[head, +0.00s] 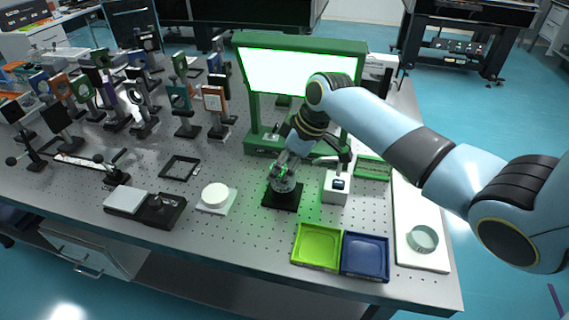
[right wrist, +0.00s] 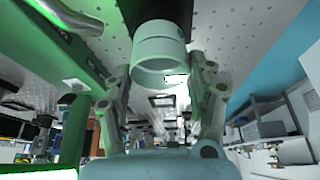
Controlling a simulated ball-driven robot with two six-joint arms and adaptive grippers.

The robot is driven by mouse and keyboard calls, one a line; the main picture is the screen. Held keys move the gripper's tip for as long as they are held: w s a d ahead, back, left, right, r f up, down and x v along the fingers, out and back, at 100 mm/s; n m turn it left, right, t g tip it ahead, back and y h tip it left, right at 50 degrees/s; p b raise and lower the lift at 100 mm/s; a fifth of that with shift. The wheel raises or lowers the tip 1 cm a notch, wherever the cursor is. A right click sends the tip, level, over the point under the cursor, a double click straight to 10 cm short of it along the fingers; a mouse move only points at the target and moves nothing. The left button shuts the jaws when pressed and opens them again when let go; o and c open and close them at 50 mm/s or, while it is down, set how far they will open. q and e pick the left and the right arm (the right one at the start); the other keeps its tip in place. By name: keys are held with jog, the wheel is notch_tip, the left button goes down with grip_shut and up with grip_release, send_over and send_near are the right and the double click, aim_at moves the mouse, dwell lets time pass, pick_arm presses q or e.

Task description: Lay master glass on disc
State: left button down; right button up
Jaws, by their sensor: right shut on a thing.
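My right gripper (head: 284,182) points down over a black square base (head: 282,203) on the optical table. Directly beyond the glass, towards the black base, is a second pale round piece (right wrist: 159,30), which looks like the disc. The two line up closely; I cannot tell whether they touch. In the head view the fingers mostly hide both pieces. My left gripper is not in view.
A white stand (head: 335,190) is close right of the gripper, and a green-framed light screen (head: 250,110) behind it. A white round piece (head: 215,193) lies left. Green (head: 318,226) and blue (head: 366,238) trays are in front. Another glass (head: 422,238) sits on a white board at right.

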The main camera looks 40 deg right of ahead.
jog(key=shift+f, duration=0.15)
jog(key=o, duration=1.3)
jog(key=v, duration=1.2)
